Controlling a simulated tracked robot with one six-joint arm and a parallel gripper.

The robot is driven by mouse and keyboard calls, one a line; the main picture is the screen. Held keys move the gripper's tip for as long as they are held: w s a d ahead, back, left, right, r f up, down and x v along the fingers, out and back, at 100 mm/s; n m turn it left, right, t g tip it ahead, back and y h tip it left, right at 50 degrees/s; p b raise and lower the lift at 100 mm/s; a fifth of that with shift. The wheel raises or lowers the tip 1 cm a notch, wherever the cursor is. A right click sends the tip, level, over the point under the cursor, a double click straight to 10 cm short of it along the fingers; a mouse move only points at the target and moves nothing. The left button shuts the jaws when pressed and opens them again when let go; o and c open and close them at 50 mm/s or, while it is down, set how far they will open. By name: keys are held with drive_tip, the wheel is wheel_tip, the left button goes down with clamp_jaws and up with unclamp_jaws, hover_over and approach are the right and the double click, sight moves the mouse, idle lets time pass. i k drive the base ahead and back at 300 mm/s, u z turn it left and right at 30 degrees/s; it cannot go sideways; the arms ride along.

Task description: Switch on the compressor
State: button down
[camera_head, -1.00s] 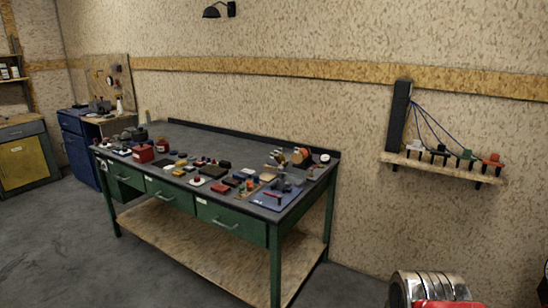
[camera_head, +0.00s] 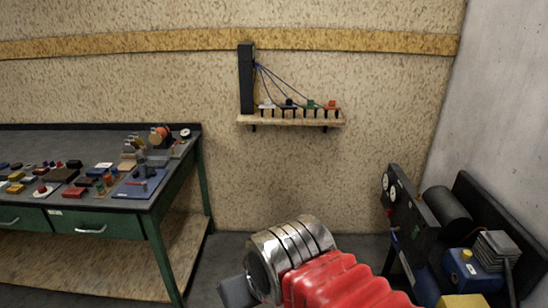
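What looks like the compressor (camera_head: 447,213) stands on the floor at the right, by the grey wall. It has a dark upright panel (camera_head: 405,205) with round gauges on its left side, a black cylinder, and a blue and yellow unit. Small red and blue parts show at the panel's left edge; I cannot tell which is a switch. My arm, with a silver ringed part and a red ribbed sleeve, rises at the bottom centre, left of the compressor and apart from it in the picture. No gripper fingers can be made out.
A green workbench (camera_head: 100,222) with many small items on its top stands at the left. A wooden wall shelf (camera_head: 290,119) holds a black upright post, cables and several small coloured objects. Bare floor (camera_head: 225,262) shows between the bench and my arm.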

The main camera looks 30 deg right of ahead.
sight(414, 235)
drive_tip(key=z, duration=1.9)
drive_tip(key=k, duration=0.65)
drive_tip(key=u, duration=0.1)
drive_tip(key=i, duration=0.65)
drive_tip(key=u, duration=0.2)
